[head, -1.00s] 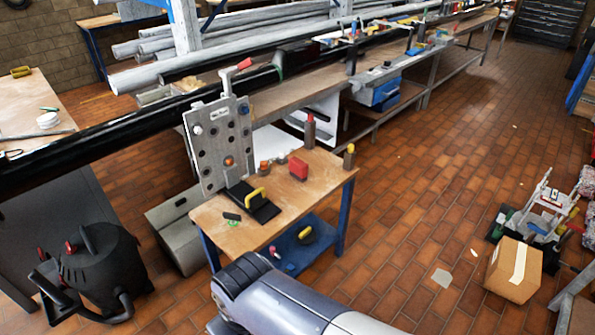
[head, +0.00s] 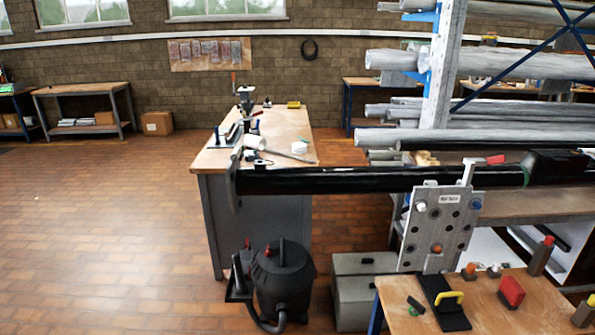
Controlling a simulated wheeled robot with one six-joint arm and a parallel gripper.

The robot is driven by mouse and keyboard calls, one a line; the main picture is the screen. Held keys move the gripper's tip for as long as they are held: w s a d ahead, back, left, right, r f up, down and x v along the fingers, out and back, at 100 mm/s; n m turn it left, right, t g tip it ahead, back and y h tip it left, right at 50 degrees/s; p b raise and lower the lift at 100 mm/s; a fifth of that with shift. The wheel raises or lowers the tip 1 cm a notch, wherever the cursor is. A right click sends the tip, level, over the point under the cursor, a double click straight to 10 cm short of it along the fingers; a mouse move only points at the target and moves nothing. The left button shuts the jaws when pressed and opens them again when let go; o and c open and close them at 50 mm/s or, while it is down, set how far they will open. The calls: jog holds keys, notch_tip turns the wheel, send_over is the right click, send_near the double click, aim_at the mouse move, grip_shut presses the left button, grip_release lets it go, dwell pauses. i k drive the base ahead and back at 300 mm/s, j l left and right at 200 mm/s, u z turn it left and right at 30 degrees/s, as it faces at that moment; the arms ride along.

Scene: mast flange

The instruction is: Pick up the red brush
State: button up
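A red block-shaped item (head: 511,291), which looks like the red brush, stands on the small wooden-topped table (head: 404,290) at the lower right. Its bristles cannot be made out. A black pad with a yellow handle (head: 449,297) lies to its left on the same table. My gripper is not in view, so its state and its distance from the red item do not show.
A black vacuum (head: 281,283) and grey box (head: 364,283) stand left. The left floor is clear.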

aim_at(512, 294)
jog(key=i+l, duration=0.15)
jog(key=l, duration=0.3)
jog(key=i+l+z, duration=0.15)
jog(key=l, duration=0.3)
jog(key=i+l, duration=0.15)
jog(key=l, duration=0.25)
jog(key=i+l+z, duration=0.1)
jog(key=l, duration=0.35)
jog(key=i+l, duration=0.25)
jog(key=l, duration=0.15)
jog(key=i+l+z, duration=0.15)
jog(key=l, duration=0.25)
